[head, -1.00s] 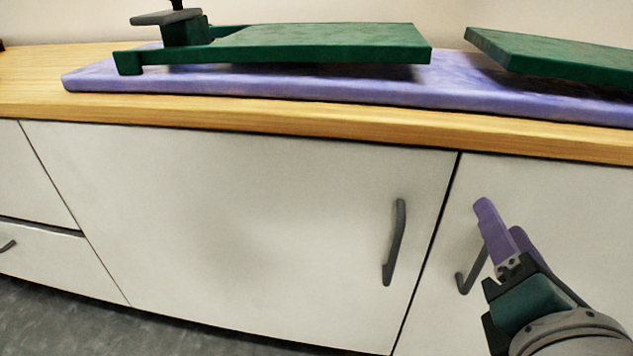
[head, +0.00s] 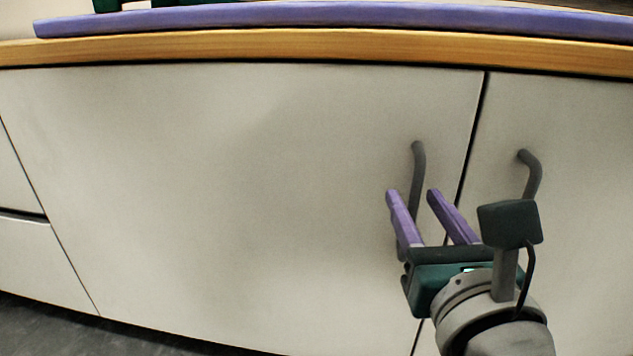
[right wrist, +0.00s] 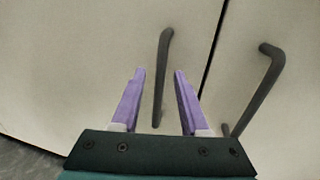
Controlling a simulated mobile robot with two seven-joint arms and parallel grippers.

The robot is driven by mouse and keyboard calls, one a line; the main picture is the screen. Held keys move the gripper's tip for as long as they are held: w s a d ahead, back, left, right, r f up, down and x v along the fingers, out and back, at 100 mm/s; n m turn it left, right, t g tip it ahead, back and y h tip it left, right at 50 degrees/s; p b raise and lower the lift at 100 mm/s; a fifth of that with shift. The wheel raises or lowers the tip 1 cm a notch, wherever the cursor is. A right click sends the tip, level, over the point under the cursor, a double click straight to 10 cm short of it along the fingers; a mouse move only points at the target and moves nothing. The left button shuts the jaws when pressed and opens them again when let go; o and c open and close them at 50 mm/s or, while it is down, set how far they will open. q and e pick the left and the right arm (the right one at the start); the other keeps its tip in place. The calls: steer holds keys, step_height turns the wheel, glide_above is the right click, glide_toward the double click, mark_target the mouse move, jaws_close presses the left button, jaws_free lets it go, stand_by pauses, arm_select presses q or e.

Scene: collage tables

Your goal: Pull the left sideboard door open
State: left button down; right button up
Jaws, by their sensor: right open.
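The left sideboard door (head: 240,190) is a white panel that looks shut, flush with its neighbour. Its dark grey bar handle (head: 418,165) stands near its right edge; it also shows in the right wrist view (right wrist: 162,75). My right gripper (head: 412,193) is open, with two purple fingers pointing at this handle. In the right wrist view the handle's lower part appears between the fingers, but I cannot tell how far in front of the fingertips it is. My left gripper is not in view.
The right door (head: 570,180) has its own dark handle (head: 530,172), close to my right wrist. The wooden top (head: 300,47) with a purple slab (head: 330,17) overhangs above. Drawers (head: 40,265) are at the left. Grey floor (head: 40,325) shows below.

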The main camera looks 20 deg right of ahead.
steer(key=shift+x, duration=0.9)
jaws_close()
stand_by(0.8)
